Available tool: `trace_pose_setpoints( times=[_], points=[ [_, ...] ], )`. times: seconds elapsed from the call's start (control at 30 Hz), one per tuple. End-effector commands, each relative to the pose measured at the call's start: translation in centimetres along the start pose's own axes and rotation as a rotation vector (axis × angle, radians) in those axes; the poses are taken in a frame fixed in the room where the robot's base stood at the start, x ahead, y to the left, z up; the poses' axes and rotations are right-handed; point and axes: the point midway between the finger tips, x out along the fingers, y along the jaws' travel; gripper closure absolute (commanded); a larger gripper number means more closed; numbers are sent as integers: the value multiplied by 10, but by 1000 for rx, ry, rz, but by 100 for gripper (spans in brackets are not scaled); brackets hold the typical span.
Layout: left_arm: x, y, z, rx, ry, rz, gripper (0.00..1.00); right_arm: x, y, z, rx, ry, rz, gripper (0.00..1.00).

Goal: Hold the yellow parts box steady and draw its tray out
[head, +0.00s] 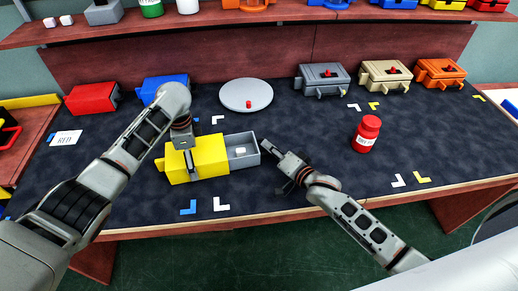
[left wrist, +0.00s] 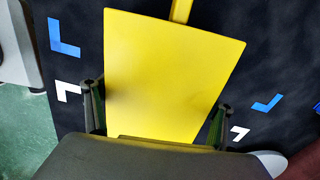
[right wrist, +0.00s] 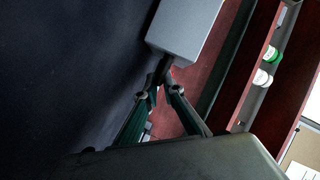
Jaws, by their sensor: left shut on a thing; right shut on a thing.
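The yellow parts box (head: 208,152) lies on the dark mat in the middle of the table. Its grey tray (head: 254,143) sticks out of the right end, with a small white block (head: 240,151) inside. My left gripper (head: 189,160) is shut on the box from above; in the left wrist view its fingers straddle the yellow top (left wrist: 170,65). My right gripper (head: 267,150) is shut at the tray's outer end. In the right wrist view the fingertips (right wrist: 162,92) close on a dark handle below the grey tray (right wrist: 185,28); the fingers partly hide the handle.
A red bottle (head: 367,134) stands to the right of my right gripper. A round grey plate (head: 240,92) with a small red part lies behind the box. Red (head: 93,98) and blue boxes stand at back left; grey (head: 321,78), tan and orange ones at back right.

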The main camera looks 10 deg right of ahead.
Motion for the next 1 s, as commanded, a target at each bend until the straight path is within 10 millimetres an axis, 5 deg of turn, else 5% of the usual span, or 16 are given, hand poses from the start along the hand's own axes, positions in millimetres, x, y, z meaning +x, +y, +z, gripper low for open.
trace_pose_setpoints(
  times=[0.23, 0.3, 0.33, 0.73, 1.0],
  points=[
    [1, 0, 3, -4, -5, 1, 51, 0, 2, -1, -4, 1, 3, 100],
    [1, 0, 3, -4, -5, 1, 51, 0, 2, -1, -4, 1, 3, 77],
    [1, 0, 3, -4, -5, 1, 51, 0, 2, -1, -3, 1, 3, 75],
    [1, 0, 3, -2, -5, 0, 51, -4, 1, 0, 0, 0, 1, 75],
    [1, 0, 2, -2, -5, 0, 51, -47, 2, 1, 0, -1, 3, 75]
  ],
)
